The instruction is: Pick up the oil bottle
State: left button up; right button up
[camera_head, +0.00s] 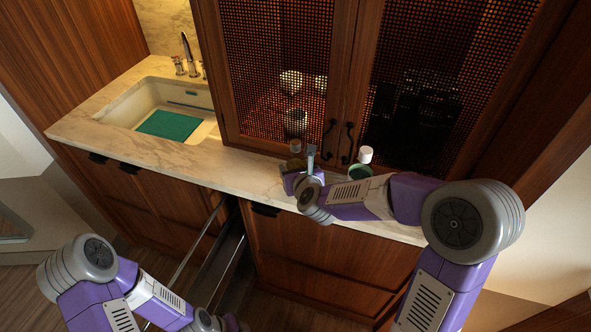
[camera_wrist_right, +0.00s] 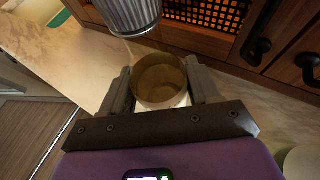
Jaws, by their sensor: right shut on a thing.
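The oil bottle (camera_head: 296,163), amber with a ridged grey cap (camera_head: 296,146), stands upright on the marble counter in front of the mesh cabinet. My right gripper (camera_head: 301,163) is at the bottle, partly hidden by its own wrist. In the right wrist view the amber body (camera_wrist_right: 160,82) sits between the two fingers, which are shut on it. The grey cap (camera_wrist_right: 130,14) shows beyond them. The bottle's base is hidden. My left arm is at the bottom left of the head view, low in front of the cabinets; its gripper (camera_head: 232,322) is mostly cut off by the frame edge.
A green bottle with a white cap (camera_head: 365,155) stands just right of my right wrist. The mesh cabinet (camera_head: 276,70) with black handles rises close behind. A sink (camera_head: 145,100) with a teal mat is at left. A lower drawer (camera_head: 222,255) stands open.

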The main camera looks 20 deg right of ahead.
jog(key=c, duration=0.5)
jog(key=shift+r, duration=0.15)
